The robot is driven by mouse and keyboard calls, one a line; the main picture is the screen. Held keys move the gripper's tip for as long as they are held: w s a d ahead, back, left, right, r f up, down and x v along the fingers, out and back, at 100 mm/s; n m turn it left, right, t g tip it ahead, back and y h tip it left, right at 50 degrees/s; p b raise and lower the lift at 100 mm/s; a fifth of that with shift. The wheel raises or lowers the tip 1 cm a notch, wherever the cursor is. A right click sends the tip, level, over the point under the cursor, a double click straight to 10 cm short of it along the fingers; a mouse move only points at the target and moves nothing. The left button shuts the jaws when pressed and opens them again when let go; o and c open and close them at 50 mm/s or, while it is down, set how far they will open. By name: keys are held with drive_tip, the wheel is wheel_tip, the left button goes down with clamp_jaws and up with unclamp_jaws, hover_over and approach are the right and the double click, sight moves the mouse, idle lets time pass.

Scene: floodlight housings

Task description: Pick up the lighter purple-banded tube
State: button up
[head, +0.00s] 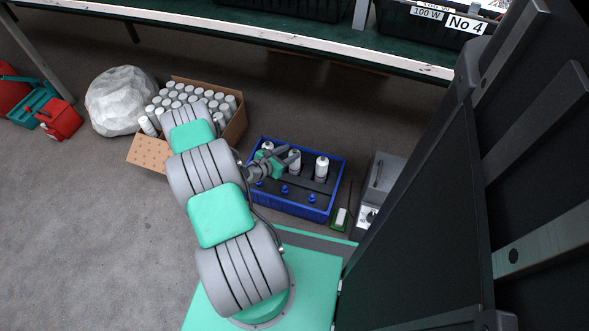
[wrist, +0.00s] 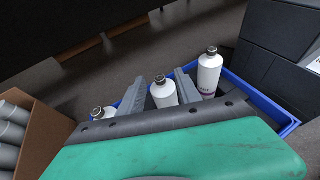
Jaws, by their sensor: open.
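Three white bottle-like tubes with grey caps stand upright in a row in a blue crate (head: 310,211). In the head view they are the left tube (head: 267,146), the middle tube (head: 295,167) and the right tube (head: 321,169). My gripper (head: 288,159) is open at the middle tube. In the wrist view its fingers (wrist: 160,78) lie either side of the middle tube (wrist: 164,94), whose lower part is hidden. The right tube (wrist: 209,74) shows a purple band low down. The left tube (wrist: 103,113) is mostly hidden. I cannot tell which band is lighter.
A cardboard box (head: 148,155) of several white cylinders stands left of the crate, by a pale rock (head: 122,100). Blue knobs (head: 284,190) sit at the crate's front. A grey box (head: 380,180) stands to its right. A shelf edge (head: 300,40) runs behind.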

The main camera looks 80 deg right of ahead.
sight(294, 152)
drive_tip(key=x, duration=0.2)
drive_tip(key=b+x, duration=0.1)
drive_tip(key=shift+s+d+f, duration=0.1)
drive_tip(key=shift+d+f, duration=0.1)
drive_tip(key=shift+f, duration=0.25)
drive_tip(key=c, duration=0.9)
clamp_jaws()
drive_tip(key=shift+a+f, duration=0.1)
drive_tip(key=shift+a, duration=0.05)
